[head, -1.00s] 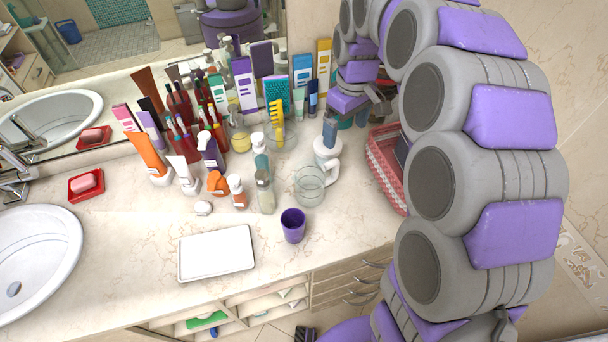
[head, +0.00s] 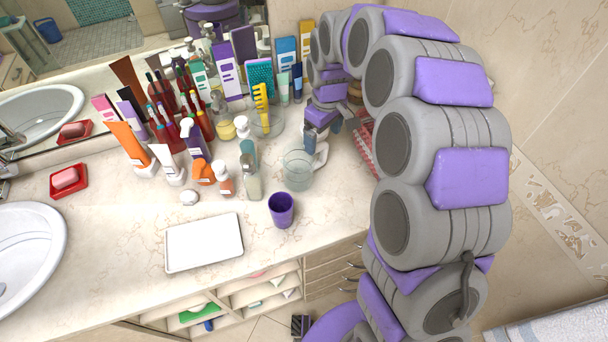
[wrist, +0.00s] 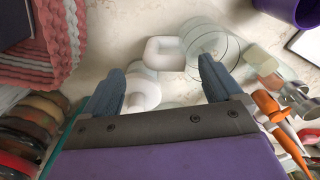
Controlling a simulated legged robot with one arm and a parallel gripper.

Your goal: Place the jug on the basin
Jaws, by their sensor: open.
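The white jug (head: 321,154) stands on the counter beside the clear glass, partly hidden by my gripper in the head view. In the wrist view the jug (wrist: 143,93) shows between my fingers, its loop handle toward the top of the picture. My gripper (head: 322,134) is open with blue-grey fingers. In the wrist view my gripper (wrist: 161,66) has its two fingers spread on either side of the jug; I cannot tell whether they touch it. The white basin (head: 30,245) is set in the counter at the far left, partly cut off, and looks empty.
The clear glass (head: 297,172) is close beside the jug, with a purple cup (head: 281,210) in front. Bottles and tubes crowd the back. A pink basket (head: 365,147) is at the right. A white tray (head: 204,242) and red soap dish (head: 68,180) lie toward the basin.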

